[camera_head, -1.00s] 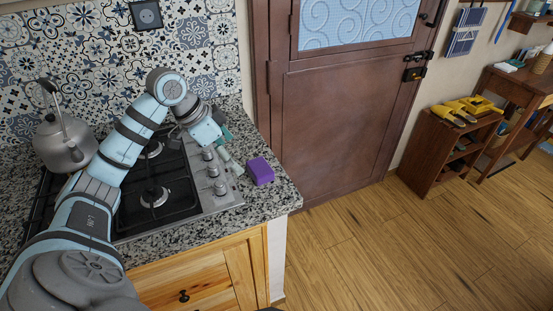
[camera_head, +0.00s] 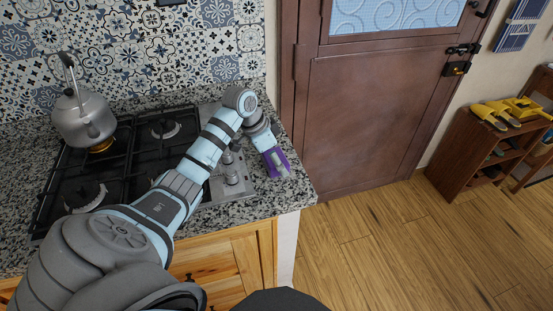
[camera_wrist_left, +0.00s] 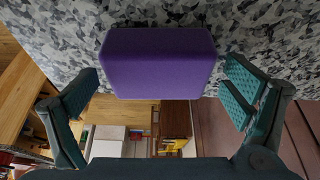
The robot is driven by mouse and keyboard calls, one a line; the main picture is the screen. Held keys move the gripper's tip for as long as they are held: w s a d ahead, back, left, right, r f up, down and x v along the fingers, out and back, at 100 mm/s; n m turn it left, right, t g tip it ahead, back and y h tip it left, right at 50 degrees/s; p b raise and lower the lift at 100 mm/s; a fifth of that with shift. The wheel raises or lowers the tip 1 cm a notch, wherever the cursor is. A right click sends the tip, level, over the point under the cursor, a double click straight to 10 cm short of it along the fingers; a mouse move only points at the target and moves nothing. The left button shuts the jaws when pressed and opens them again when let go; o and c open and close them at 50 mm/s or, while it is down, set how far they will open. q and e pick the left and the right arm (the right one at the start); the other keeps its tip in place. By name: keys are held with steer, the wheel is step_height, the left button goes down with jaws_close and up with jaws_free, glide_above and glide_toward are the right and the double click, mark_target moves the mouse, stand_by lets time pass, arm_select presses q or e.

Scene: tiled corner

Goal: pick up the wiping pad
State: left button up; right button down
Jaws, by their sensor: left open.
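The wiping pad (camera_head: 284,158) is a purple block on the speckled granite counter, right of the stove; my left gripper partly covers it in the head view. In the left wrist view the pad (camera_wrist_left: 158,62) lies whole and centred, between and just beyond the two fingers. My left gripper (camera_head: 277,162) is open, with its teal fingers spread wider than the pad, one on each side and apart from it; the fingers also show in the left wrist view (camera_wrist_left: 160,97). My right gripper is not in view.
A black gas stove (camera_head: 120,160) with a metal kettle (camera_head: 83,118) is left of my arm. The counter (camera_head: 297,192) ends just right of the pad. A brown door (camera_head: 375,110) stands behind.

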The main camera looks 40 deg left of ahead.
arm_select(q)
steer(key=shift+s, duration=0.2)
steer(key=shift+c, duration=0.7)
steer(key=c, duration=0.9)
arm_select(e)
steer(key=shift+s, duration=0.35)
arm_select(q)
step_height(320, 180, up, 20)
steer(key=p, duration=0.7)
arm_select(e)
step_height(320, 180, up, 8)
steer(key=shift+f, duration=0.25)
